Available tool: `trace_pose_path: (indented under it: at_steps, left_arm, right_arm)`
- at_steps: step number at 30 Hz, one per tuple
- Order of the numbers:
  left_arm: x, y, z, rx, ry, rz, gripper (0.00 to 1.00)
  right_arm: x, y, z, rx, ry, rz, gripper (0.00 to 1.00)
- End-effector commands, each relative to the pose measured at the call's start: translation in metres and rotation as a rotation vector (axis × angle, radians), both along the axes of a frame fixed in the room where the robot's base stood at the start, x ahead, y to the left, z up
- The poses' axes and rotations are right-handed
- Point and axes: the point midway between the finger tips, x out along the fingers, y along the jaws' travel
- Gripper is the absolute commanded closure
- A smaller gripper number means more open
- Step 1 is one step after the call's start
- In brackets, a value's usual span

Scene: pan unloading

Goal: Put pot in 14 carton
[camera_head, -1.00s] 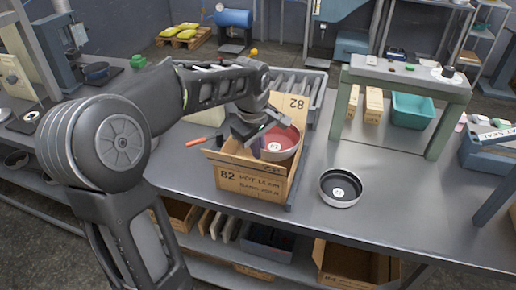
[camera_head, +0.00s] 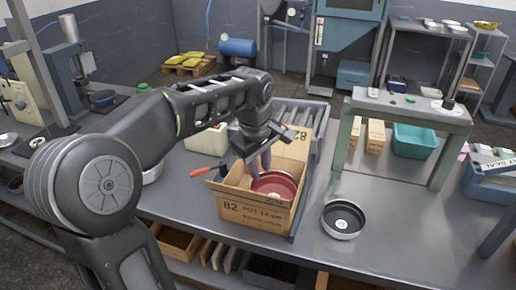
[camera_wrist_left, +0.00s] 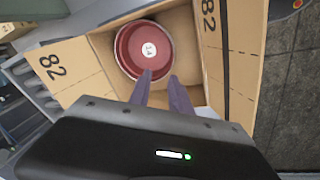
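The red pot (camera_head: 274,184), with a round white label, sits inside the open cardboard carton (camera_head: 252,215), whose front reads 82 and POT 14. In the left wrist view the pot's label (camera_wrist_left: 149,50) reads 14, and the pot lies towards one end of the carton (camera_wrist_left: 215,50). My left gripper (camera_head: 259,168) is over the left part of the carton beside the pot. Its two purple fingers (camera_wrist_left: 160,75) stand apart with nothing clamped between them. One fingertip overlaps the pot's near rim and the other is just outside it. My right gripper is not in view.
A black pan (camera_head: 343,218) with a white label stands on the bench right of the carton. An orange-handled tool (camera_head: 205,171) lies to the left. A green-legged stand (camera_head: 408,105) and a teal bin (camera_head: 413,138) are at the back right.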

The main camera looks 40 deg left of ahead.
Motion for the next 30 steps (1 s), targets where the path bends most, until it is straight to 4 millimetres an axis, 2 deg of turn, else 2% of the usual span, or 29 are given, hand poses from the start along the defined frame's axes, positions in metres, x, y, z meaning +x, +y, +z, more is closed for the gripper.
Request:
trace_pose_path:
  at_steps: [6,12,30]
  left_arm:
    - [-0.01,-0.004,0.046,0.0,-0.003,0.0,0.76]
    - [-0.015,-0.005,0.071,0.0,-0.001,0.0,0.76]
    - [-0.016,-0.006,0.075,-0.001,0.001,0.0,0.76]
  right_arm:
    - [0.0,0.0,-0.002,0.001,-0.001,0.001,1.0]
    - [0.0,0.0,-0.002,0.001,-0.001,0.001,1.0]
    - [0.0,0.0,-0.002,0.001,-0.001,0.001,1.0]
